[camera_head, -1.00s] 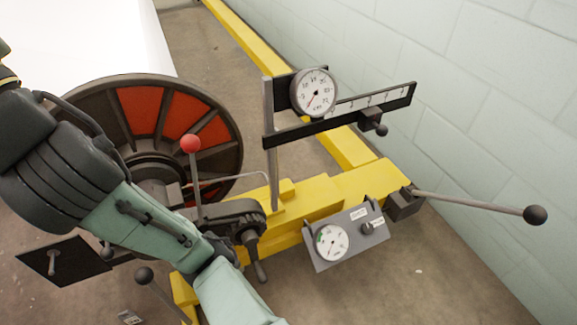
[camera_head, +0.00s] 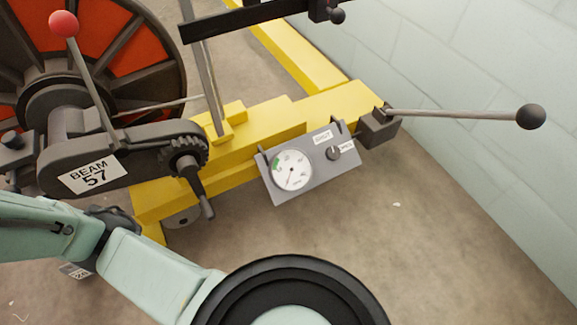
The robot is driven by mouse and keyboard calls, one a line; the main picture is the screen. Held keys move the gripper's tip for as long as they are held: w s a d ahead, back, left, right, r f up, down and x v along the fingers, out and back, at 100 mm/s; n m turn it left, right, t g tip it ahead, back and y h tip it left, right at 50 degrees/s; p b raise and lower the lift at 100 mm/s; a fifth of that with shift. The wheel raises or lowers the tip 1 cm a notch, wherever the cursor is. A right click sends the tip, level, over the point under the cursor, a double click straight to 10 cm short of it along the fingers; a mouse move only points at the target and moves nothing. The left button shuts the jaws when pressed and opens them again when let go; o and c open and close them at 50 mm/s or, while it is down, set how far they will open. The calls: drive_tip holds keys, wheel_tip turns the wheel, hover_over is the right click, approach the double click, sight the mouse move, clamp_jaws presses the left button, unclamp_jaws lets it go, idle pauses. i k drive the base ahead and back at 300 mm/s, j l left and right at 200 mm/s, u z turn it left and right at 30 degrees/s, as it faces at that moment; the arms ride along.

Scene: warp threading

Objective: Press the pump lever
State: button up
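A long metal lever (camera_head: 455,114) with a black ball knob (camera_head: 530,117) sticks out to the right from a dark block (camera_head: 379,128) at the end of the yellow frame. It looks like the pump lever and lies nearly level in the picture. A grey gauge box (camera_head: 313,162) hangs on the frame left of the block, with a round dial and a small switch. My arm comes in from the lower left, with a large round black joint at the bottom centre. My gripper is out of view, and nothing of mine visibly touches the lever.
A red-knobbed lever (camera_head: 88,75) rises over the "BEAM 57" housing (camera_head: 120,165), beside a reel with orange panels (camera_head: 120,35). A black scale bar (camera_head: 250,18) crosses the top. The pale block wall (camera_head: 480,65) runs behind the lever. The floor (camera_head: 440,230) at lower right is clear.

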sight(531, 117)
drive_tip(key=j+z, duration=0.2)
drive_tip(key=z, duration=0.25)
drive_tip(key=i+j+z, duration=0.1)
drive_tip(key=j+z, duration=0.15)
drive_tip(key=z, duration=0.15)
